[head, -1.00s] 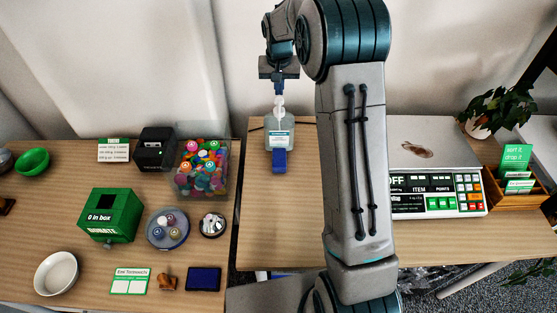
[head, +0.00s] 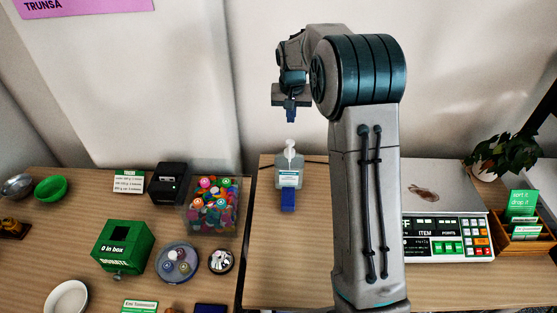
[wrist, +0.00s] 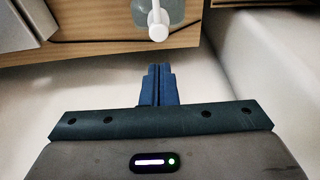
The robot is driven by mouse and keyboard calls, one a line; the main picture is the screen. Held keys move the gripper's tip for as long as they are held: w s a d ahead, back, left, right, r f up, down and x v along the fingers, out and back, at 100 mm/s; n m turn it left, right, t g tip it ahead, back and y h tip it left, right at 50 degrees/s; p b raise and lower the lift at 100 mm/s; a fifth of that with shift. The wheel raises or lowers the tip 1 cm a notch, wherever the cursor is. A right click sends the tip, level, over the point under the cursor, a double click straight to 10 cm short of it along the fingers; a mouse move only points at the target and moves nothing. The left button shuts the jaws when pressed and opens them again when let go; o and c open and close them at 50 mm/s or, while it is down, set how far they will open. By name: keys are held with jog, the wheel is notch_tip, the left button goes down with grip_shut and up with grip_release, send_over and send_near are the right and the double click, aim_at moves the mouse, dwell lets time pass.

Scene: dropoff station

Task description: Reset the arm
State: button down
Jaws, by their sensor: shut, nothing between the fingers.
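My gripper (head: 290,117) is raised in the air above the right-hand table, in front of the pale wall. Its blue fingers are shut together with nothing between them, as the wrist view (wrist: 158,84) also shows. A clear pump bottle (head: 289,173) with a white pump stands upright on the table below the gripper, apart from it. Its white pump head (wrist: 158,25) shows at the top of the wrist view. A small blue block (head: 288,200) is in front of the bottle. My arm covers part of the table to the right of the bottle.
On the right stand a scale (head: 448,238), a card holder (head: 520,236) and a plant (head: 503,150). The left table holds a green donation box (head: 123,247), a clear bin of colourful pieces (head: 213,203), a black device (head: 168,184) and bowls. The air around my gripper is clear.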

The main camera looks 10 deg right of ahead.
jog(key=shift+s+r, duration=0.1)
jog(key=s+r+n, duration=0.1)
jog(key=s+r, duration=0.3)
jog(key=s, duration=0.9)
jog(key=s+r+n, duration=0.1)
jog(key=s+r, duration=0.4)
jog(key=s, duration=0.9)
jog(key=s+f+t, duration=0.1)
jog(key=s+f, duration=0.2)
jog(key=s, duration=0.6)
jog(key=shift+s, duration=0.4)
